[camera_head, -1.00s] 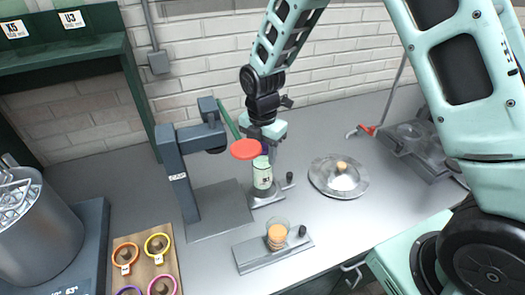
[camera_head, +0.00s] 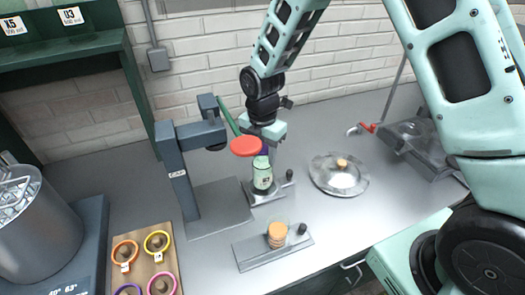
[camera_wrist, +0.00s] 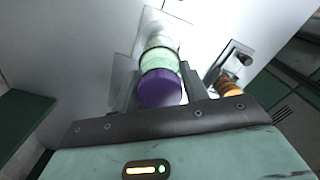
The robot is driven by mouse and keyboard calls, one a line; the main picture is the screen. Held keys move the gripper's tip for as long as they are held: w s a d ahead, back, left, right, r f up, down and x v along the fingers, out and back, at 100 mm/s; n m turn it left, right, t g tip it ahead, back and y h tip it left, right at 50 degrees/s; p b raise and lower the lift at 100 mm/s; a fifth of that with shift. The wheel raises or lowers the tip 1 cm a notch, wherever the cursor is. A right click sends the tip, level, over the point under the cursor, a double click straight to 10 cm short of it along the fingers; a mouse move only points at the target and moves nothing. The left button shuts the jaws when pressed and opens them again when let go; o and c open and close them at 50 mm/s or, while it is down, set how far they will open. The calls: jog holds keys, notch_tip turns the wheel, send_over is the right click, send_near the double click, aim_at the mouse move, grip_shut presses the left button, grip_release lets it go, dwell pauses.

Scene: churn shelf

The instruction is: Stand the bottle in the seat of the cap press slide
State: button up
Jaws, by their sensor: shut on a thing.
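The bottle (camera_head: 262,178) is pale green with a label. It looks upright in the head view. In the wrist view the bottle (camera_wrist: 160,62) shows its purple top (camera_wrist: 160,90) between my fingers. My gripper (camera_wrist: 160,88) is shut on the bottle from above; in the head view my gripper (camera_head: 264,150) is partly hidden by a red disc. The bottle's base is over or in the cap press slide (camera_head: 278,190), which has a black knob (camera_head: 290,174). I cannot tell whether the base touches the seat. The dark cap press (camera_head: 178,175) stands left of it.
The red disc (camera_head: 246,146) on a green lever is close beside my gripper. A second slide (camera_head: 248,254) holding an orange stack (camera_head: 277,235) is in front. A round lid (camera_head: 338,180) lies right. A ring board (camera_head: 146,268) and metal pot (camera_head: 38,225) are left.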

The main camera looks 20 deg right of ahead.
jog(key=shift+f, duration=0.1)
jog(key=shift+f, duration=0.45)
dwell(0.5)
jog(key=shift+f, duration=0.25)
jog(key=o, duration=1.4)
jog(key=shift+c, duration=0.8)
